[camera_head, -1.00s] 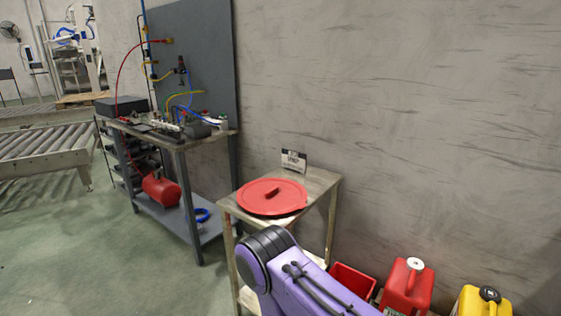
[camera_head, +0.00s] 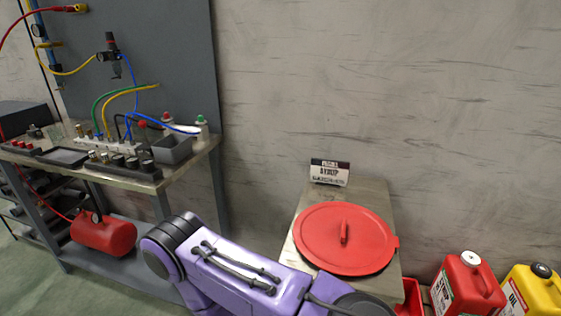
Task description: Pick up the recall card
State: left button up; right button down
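A small upright card (camera_head: 329,172) with a black top band and dark lettering stands at the back of a small table (camera_head: 375,198) against the wall. Its large word looks like "SYRUP"; the smaller print is not legible, so I cannot tell if it is the recall card. A round red lid (camera_head: 320,243) with a raised handle lies on the table in front of it. Something pale shows at the lid's left edge. One of my purple arms crosses the lower middle, in front of the table's near side. Neither gripper is in view.
A workbench (camera_head: 140,182) with hoses, fittings and a grey bin (camera_head: 172,150) stands at the left, a red tank (camera_head: 103,236) below it. A red jug (camera_head: 466,286) and a yellow oil jug (camera_head: 535,290) stand at lower right. The wall closes off the back.

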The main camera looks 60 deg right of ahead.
aim_at(324, 171)
jog(key=i, duration=1.4)
jog(key=z, duration=3)
jog(key=i, duration=0.7)
jog(key=z, duration=0.15)
